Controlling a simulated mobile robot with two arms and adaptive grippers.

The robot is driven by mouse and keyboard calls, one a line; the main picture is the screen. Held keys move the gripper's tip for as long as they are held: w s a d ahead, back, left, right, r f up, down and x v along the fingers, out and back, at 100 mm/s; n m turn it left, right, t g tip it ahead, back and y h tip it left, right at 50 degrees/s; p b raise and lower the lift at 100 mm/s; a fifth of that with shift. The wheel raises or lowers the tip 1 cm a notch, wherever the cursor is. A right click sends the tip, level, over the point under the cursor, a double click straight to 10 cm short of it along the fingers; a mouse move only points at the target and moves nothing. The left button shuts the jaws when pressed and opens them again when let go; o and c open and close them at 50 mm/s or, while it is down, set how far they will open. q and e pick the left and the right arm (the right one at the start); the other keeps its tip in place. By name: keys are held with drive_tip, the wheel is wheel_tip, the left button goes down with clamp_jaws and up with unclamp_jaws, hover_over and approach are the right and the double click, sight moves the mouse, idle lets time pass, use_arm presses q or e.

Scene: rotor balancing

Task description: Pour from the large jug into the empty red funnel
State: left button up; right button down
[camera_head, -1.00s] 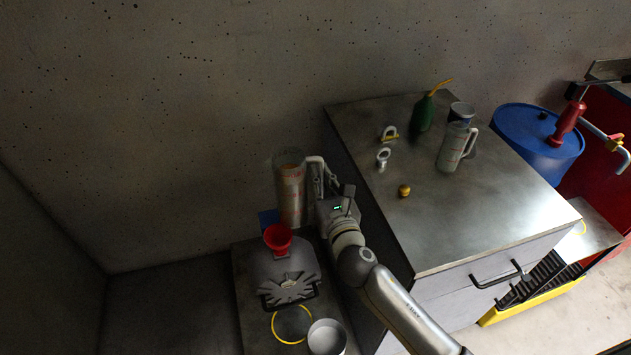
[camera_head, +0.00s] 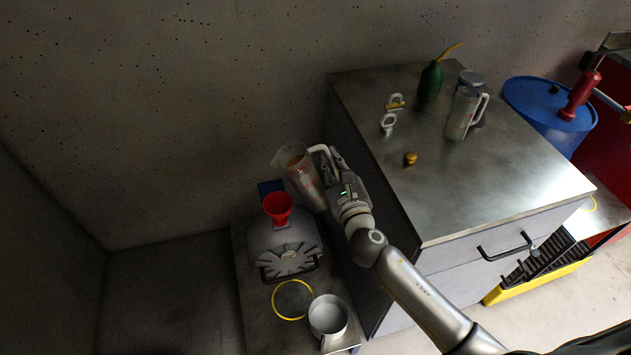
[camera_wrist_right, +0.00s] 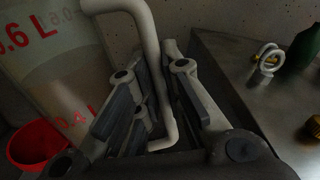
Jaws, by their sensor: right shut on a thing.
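The large jug (camera_head: 304,180) is a clear measuring jug with red markings and brownish liquid inside. My right gripper (camera_head: 333,172) is shut on its white handle, which also shows between the fingers in the right wrist view (camera_wrist_right: 152,70). The jug is held in the air, tilted with its top to the left, above and right of the red funnel (camera_head: 277,207). The funnel stands upright on a grey rounded machine casing (camera_head: 283,243). It also shows at the lower left of the right wrist view (camera_wrist_right: 36,146). I see no stream of liquid. My left gripper is not in view.
A metal cup (camera_head: 328,318) and a yellow ring (camera_head: 292,300) are in front of the casing. The cabinet (camera_head: 500,190) on the right holds a smaller jug (camera_head: 462,112), a green bottle (camera_head: 431,82), eye bolts and a brass piece (camera_head: 410,158). The wall is close behind.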

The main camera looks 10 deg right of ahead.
drive_tip(key=shift+r, duration=0.15)
idle(0.3)
drive_tip(key=shift+p, duration=0.7)
drive_tip(key=shift+d+n, duration=0.1)
drive_tip(key=shift+n, duration=0.3)
drive_tip(key=shift+s+d+f, duration=0.1)
drive_tip(key=shift+f, duration=0.15)
drive_tip(key=shift+r+n+p, duration=0.35)
drive_tip(key=shift+n+p, duration=0.15)
drive_tip(key=shift+p, duration=0.55)
drive_tip(key=shift+f, duration=0.15)
